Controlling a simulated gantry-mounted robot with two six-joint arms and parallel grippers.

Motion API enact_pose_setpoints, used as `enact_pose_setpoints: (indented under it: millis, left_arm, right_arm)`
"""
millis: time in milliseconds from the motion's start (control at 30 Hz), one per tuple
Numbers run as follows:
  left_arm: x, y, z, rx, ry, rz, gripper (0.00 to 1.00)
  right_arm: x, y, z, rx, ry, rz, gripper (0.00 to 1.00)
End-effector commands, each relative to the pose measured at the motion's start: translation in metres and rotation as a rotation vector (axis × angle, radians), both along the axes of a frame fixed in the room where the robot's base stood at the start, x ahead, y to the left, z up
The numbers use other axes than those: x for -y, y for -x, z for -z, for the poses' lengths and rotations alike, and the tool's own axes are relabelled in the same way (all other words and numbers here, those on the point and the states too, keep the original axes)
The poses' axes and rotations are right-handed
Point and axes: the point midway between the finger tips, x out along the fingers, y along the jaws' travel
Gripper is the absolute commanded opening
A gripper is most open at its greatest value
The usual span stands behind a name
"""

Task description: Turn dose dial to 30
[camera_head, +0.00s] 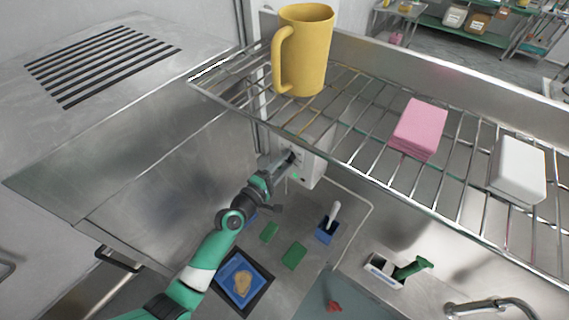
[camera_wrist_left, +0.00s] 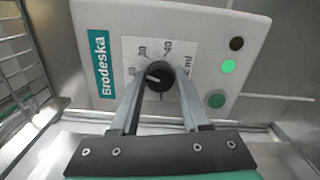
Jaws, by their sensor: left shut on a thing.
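The dose dial (camera_wrist_left: 159,77) is a black round knob with a white pointer mark on the front of a white Grodeska grinder box (camera_wrist_left: 215,30). Number labels, including what look like 20 and 40, stand around it. The pointer mark lies on the knob's left side in the wrist view; its exact value is hard to read. My left gripper (camera_wrist_left: 160,85) is shut on the dial, one finger on each side. In the head view the left gripper (camera_head: 285,161) reaches the box (camera_head: 314,166) below the shelf, and the dial is mostly hidden. My right gripper is out of view.
A green light (camera_wrist_left: 228,66) glows on the box, beside a green button (camera_wrist_left: 215,100). A wire shelf (camera_head: 365,150) overhangs with a yellow jug (camera_head: 310,50), pink block (camera_head: 420,128) and white block (camera_head: 518,168). Below are a blue tray (camera_head: 225,272) and green pads (camera_head: 294,256).

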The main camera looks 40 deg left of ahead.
Motion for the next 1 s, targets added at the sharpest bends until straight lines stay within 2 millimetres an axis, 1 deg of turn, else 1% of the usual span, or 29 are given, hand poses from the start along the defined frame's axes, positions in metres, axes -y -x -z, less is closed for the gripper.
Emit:
enact_pose_setpoints:
  millis: [33, 300, 500, 733, 1000]
  left_arm:
    - [0.0, 0.0, 0.002, -0.004, -0.043, 0.0, 0.0]
    - [0.0, 0.0, 0.002, -0.036, -0.283, -0.001, 0.0]
    - [0.0, 0.0, 0.002, -0.056, -0.42, 0.0, 0.0]
    - [0.0, 0.0, 0.002, -0.069, -0.517, 0.0, 0.0]
    - [0.0, 0.0, 0.001, -0.075, -0.553, 0.0, 0.0]
  right_arm:
    - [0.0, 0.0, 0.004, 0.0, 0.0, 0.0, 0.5]
    - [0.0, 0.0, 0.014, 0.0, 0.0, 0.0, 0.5]
    - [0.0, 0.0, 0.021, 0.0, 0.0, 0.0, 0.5]
    - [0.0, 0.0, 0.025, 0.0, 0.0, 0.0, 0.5]
    - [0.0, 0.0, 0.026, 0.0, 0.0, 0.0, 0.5]
